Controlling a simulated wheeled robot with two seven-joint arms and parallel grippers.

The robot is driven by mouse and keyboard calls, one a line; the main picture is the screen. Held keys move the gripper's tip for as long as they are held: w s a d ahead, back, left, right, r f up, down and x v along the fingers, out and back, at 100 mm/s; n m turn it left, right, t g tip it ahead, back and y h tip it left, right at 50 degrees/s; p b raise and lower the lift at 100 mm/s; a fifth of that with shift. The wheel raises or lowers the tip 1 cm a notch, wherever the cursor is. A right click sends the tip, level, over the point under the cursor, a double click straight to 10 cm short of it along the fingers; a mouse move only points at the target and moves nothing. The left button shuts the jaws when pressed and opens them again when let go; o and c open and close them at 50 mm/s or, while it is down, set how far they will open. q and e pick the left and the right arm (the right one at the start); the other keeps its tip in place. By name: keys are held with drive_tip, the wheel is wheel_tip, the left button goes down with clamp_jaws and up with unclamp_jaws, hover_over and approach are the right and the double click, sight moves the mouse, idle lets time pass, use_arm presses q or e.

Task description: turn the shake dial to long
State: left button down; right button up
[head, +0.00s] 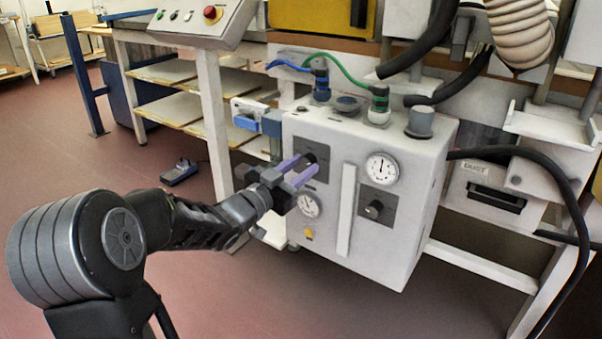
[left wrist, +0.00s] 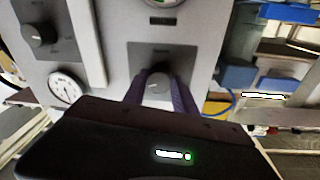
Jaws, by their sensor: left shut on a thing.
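A white control box (head: 345,141) carries two dark dials on dark plates. My left gripper (head: 308,165), with purple fingers, is at the upper left dial (head: 311,157). In the left wrist view this dial (left wrist: 158,84) is between the two fingers, and the gripper is shut on it. A light pointer mark shows faintly on its face. The position words around it are too small to read, so I cannot tell its setting. The other dial (head: 374,209) is at the lower right of the box, free of the gripper; it also shows in the left wrist view (left wrist: 38,35). My right gripper is out of view.
Round gauges sit on the box at upper right (head: 382,168) and lower left (head: 309,206), with a pale vertical strip (head: 346,210) between. A yellow button (head: 309,233) is below. Green and blue hoses and thick black hoses run above and right. Open floor lies in front.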

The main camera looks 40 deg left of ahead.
use_arm(q)
drive_tip(key=shift+f+m, duration=0.1)
drive_tip(key=shift+m, duration=0.4)
drive_tip(key=c, duration=1)
unclamp_jaws()
drive_tip(key=s+p, duration=0.1)
drive_tip(key=s, duration=0.6)
drive_tip(key=shift+s+a+f+p, duration=0.2)
drive_tip(key=shift+s+p, duration=0.2)
